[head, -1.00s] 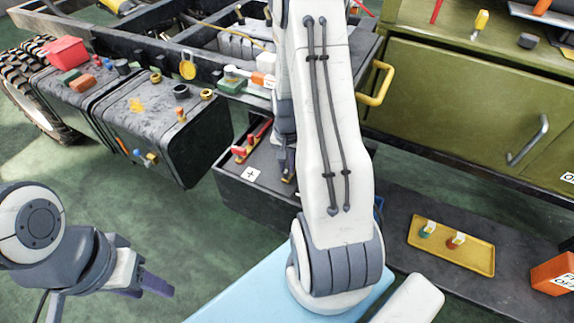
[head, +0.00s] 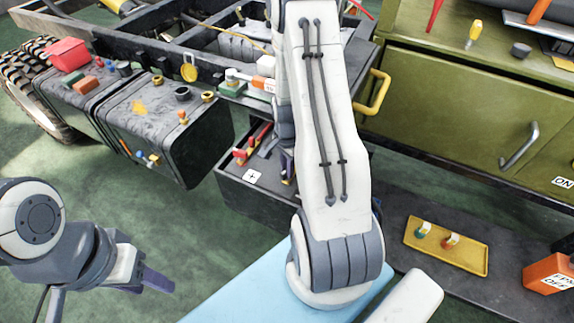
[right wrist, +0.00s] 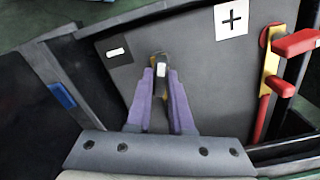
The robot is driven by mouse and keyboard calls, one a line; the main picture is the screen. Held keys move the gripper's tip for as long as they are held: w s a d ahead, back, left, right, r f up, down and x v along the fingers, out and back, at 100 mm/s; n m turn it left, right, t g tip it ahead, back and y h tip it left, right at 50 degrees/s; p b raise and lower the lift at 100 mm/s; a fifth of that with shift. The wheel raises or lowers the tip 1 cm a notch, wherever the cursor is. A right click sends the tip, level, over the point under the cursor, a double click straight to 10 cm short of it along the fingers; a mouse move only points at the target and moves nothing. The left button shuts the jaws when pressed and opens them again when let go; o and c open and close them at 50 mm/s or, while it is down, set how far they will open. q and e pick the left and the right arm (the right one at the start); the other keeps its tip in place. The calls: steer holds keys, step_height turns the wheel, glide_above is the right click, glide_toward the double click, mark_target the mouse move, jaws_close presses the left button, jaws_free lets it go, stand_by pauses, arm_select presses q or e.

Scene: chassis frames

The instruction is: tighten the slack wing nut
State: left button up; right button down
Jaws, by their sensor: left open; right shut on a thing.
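My right gripper (right wrist: 162,75) is shut on a small pale and brass-coloured piece (right wrist: 161,69), apparently the wing nut, in the right wrist view. Its purple fingers stand on both sides and hide much of it. It is over the grey battery top (right wrist: 200,75), close to the minus label (right wrist: 118,52). In the head view my right gripper (head: 288,168) is partly hidden behind my right arm. The battery (head: 265,185) with its plus label (head: 252,176) shows beside it. My left gripper (head: 150,278) is open and empty at the lower left, away from the battery.
A red-handled terminal piece (right wrist: 275,70) is on the plus side. A dark tank (head: 165,125) with small parts on top is left of the battery. A green cabinet (head: 460,110) stands at the right. A yellow tray (head: 470,262) holds two small tagged parts.

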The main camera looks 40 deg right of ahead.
steer(key=m+p, duration=0.2)
steer(key=m, duration=0.4)
steer(key=shift+r+m, duration=0.1)
steer(key=shift+m, duration=0.2)
steer(key=m+p, duration=0.1)
steer(key=m, duration=0.3)
steer(key=shift+m, duration=0.7)
steer(key=c, duration=0.8)
jaws_free()
step_height(320, 180, up, 10)
steer(key=p, duration=0.1)
steer(key=shift+r, duration=0.15)
